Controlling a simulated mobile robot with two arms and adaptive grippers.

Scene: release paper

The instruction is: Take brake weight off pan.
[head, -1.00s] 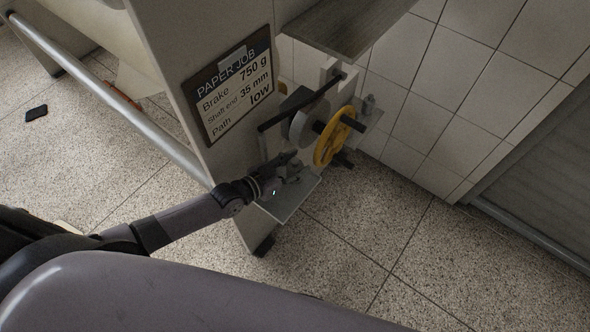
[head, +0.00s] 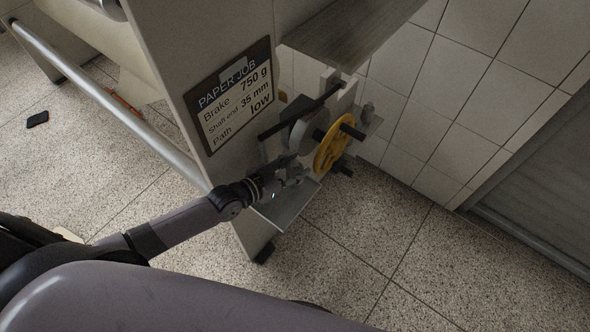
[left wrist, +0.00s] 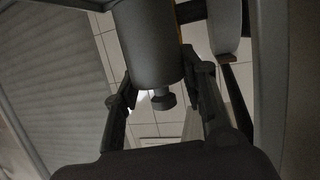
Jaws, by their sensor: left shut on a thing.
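The brake weight (left wrist: 150,45), a dark grey cylinder with a small knob, sits between the fingers of my left gripper (left wrist: 160,92) in the left wrist view. The gripper is shut on it. In the head view my left gripper (head: 288,177) is just above the pan (head: 290,209), a flat grey metal plate on the machine's side. The weight is hard to make out there among the fingers. The visible front part of the pan is bare; its back is hidden by the gripper. My right gripper is not in view.
A yellow handwheel (head: 332,148) and a grey disc (head: 304,134) stand close beyond the gripper, with a dark lever (head: 300,112) above. A sign (head: 232,94) reads Brake 750 g, shaft end 35 mm, path low. A wooden shelf (head: 350,35) overhangs. Floor at right is clear.

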